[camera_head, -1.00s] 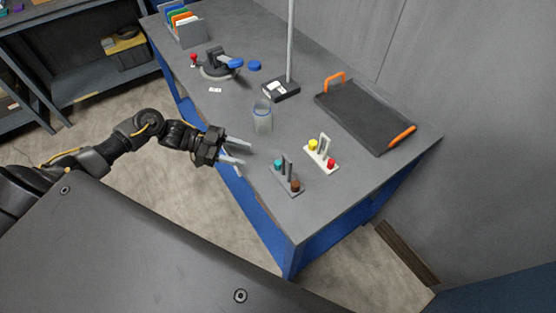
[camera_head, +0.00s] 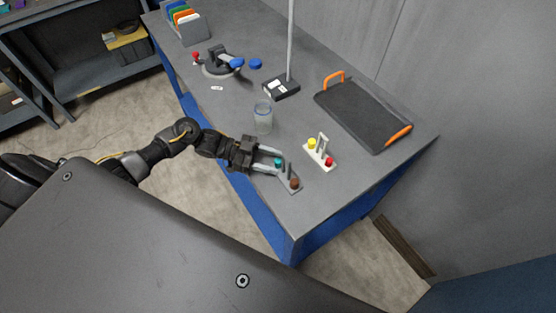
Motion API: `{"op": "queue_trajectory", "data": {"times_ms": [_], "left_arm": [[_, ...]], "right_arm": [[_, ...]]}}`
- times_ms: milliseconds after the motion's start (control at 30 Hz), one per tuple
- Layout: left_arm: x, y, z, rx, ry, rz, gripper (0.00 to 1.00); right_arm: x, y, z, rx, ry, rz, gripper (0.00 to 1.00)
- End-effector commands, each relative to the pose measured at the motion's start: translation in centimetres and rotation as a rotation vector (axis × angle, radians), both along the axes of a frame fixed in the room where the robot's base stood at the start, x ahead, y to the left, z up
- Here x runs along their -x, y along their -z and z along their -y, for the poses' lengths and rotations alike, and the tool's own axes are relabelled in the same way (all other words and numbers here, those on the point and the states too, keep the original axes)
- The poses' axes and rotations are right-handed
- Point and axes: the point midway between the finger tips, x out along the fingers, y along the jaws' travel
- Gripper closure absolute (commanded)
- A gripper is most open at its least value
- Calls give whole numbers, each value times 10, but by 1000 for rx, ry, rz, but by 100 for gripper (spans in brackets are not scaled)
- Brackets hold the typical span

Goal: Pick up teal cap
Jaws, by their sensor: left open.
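The teal cap (camera_head: 278,162) sits on the left end of a small grey rack (camera_head: 288,182) near the table's front edge. A brown cap (camera_head: 295,183) is at the other end of that rack, with an upright post between them. My left gripper (camera_head: 270,161) is open, its two light fingers reaching to either side of the teal cap. I cannot tell whether the fingers touch it. Part of the rack is hidden by the gripper. My right gripper is not in view.
A clear jar (camera_head: 263,118) stands behind the gripper. A white rack (camera_head: 320,156) with a yellow and a red cap is to the right. A black tray (camera_head: 362,115) with orange handles lies behind it. A black stand base (camera_head: 281,88) with a pole is farther back.

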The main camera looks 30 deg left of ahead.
Motion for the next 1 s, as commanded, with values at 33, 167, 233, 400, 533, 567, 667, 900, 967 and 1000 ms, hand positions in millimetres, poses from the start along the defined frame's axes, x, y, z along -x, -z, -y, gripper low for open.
{"op": "queue_trajectory", "data": {"times_ms": [33, 167, 233, 400, 533, 567, 667, 900, 967, 1000], "left_arm": [[0, 0, 0, 0, 0, 0, 54], [0, 0, 0, 0, 0, 0, 58], [0, 0, 0, 0, 0, 0, 67], [0, 0, -1, 0, 0, 0, 90], [0, 0, -1, 0, 0, 0, 100], [0, 0, -1, 0, 0, 0, 100], [0, 0, -1, 0, 0, 0, 100], [0, -3, -1, 0, 0, 1, 100], [0, -6, -1, 0, 0, 2, 100], [1, -9, -1, 0, 1, 2, 100]], "right_arm": [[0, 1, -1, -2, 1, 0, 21], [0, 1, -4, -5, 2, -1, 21], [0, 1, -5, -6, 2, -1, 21], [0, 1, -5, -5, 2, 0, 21], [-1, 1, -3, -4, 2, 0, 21], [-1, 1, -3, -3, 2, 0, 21], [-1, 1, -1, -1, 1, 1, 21], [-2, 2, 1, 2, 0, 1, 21], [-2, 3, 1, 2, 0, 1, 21], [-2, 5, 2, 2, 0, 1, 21]]}}
